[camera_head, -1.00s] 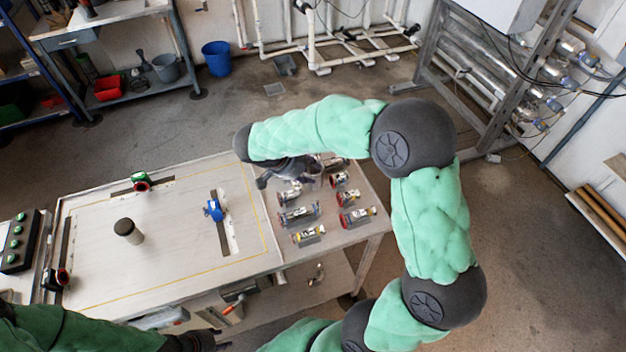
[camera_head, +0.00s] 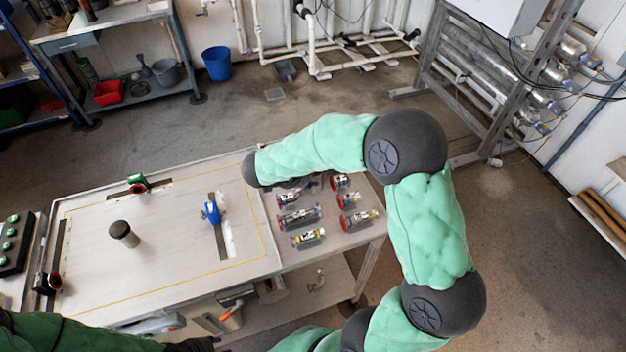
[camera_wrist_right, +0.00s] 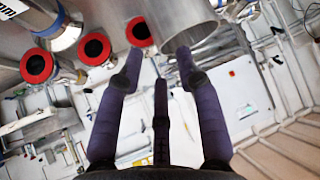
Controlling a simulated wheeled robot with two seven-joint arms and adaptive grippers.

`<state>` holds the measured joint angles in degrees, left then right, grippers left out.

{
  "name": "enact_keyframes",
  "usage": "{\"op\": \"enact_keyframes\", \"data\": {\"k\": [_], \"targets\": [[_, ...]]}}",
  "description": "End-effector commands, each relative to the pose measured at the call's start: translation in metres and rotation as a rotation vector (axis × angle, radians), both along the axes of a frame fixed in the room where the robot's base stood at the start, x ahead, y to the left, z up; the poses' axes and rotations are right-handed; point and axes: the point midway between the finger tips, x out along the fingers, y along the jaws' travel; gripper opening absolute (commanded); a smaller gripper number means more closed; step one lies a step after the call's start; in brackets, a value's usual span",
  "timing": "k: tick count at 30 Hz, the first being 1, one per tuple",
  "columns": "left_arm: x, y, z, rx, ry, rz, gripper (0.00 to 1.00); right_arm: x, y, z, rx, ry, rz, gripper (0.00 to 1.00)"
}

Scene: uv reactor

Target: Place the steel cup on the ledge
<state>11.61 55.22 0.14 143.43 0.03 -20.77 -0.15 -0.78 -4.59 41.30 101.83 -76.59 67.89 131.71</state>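In the right wrist view a shiny steel cylinder with an open round rim, which looks like the steel cup (camera_wrist_right: 178,18), is at the top centre. My right gripper (camera_wrist_right: 158,72) has its dark fingers spread apart. The right fingertip is close to the cup's rim; I cannot tell whether it touches. In the head view my right forearm covers most of this gripper and the cup cannot be made out. Part of my left arm's dark end (camera_head: 190,345) shows at the bottom edge, its fingers unclear. I cannot tell which surface is the ledge.
The bench (camera_head: 180,270) carries a dark-topped post (camera_head: 124,233) and a blue clamp-like part (camera_head: 211,212). Several fittings with red ends, such as a yellow-tipped one (camera_head: 308,238), lie on its right part. Red-rimmed openings (camera_wrist_right: 95,47) are left of the cup in the wrist view.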

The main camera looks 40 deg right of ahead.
Motion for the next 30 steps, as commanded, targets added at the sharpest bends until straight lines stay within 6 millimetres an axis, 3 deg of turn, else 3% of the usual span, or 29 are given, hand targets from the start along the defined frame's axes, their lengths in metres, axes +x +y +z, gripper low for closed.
{"op": "enact_keyframes", "data": {"k": [6,17,21,30], "targets": [[0.0,0.0,-0.011,0.0,0.0,0.0,0.4,0.004,-0.02,-0.026,-0.001,0.003,-0.002,0.36],[0.0,0.0,-0.011,0.0,0.0,0.0,0.4,0.005,-0.027,-0.032,0.0,0.001,0.0,0.36],[0.0,0.0,-0.011,0.0,0.0,0.0,0.4,0.005,-0.027,-0.032,0.0,0.001,0.0,0.02],[0.0,0.0,-0.012,0.0,0.0,0.0,0.4,0.005,-0.027,-0.032,0.0,0.001,0.0,0.0]]}}
